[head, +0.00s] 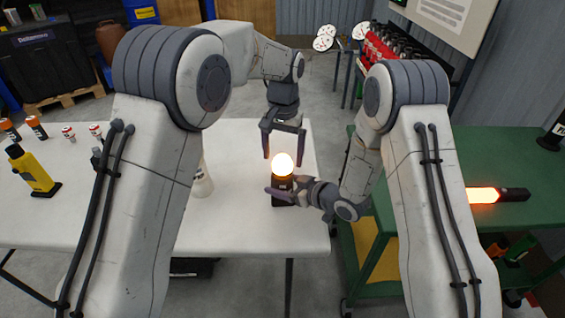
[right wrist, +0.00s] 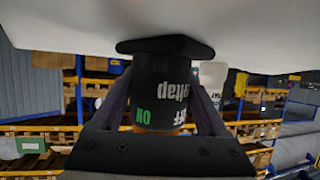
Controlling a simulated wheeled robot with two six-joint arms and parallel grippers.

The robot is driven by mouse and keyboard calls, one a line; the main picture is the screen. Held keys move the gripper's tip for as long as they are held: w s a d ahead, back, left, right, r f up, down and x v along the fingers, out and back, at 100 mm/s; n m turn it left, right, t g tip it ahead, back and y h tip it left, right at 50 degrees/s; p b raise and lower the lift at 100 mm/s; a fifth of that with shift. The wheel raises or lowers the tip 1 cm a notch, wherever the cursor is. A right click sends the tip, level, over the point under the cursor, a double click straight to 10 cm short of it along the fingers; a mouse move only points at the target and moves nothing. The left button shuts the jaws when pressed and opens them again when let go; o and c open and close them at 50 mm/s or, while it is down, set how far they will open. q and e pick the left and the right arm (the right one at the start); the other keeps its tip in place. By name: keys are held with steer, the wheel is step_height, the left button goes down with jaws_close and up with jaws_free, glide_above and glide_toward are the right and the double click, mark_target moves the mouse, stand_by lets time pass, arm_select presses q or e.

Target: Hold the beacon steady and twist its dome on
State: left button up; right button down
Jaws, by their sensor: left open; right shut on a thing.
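The beacon's black base (head: 283,185) stands upright on the white table near its right end. Its dome (head: 283,164) glows white-orange on top of the base; how firmly it is seated cannot be told. My right gripper (head: 281,191) is shut around the base from the right. In the right wrist view the dark base (right wrist: 165,85) appears upside down between the fingers, with an "ON" label and an orange band showing. My left gripper (head: 283,157) points down from above, open, with its fingertips at about dome height on either side; contact cannot be told.
The white table (head: 245,222) also holds a pale bottle (head: 202,182) left of the beacon, a yellow-and-black device (head: 34,170) and several small cylinders at far left. A green cart (head: 430,200) stands at right with a glowing baton (head: 484,195) on it.

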mark_target(283, 157)
arm_select(q)
step_height(283, 157, up, 8)
steer(key=shift+r, duration=0.15)
stand_by(0.3)
arm_select(e)
jaws_free()
steer(key=shift+d+r, duration=0.1)
steer(key=v, duration=1.1)
steer(key=shift+s+d+r, duration=0.1)
steer(key=shift+s+d, duration=0.15)
steer(key=shift+s, duration=0.05)
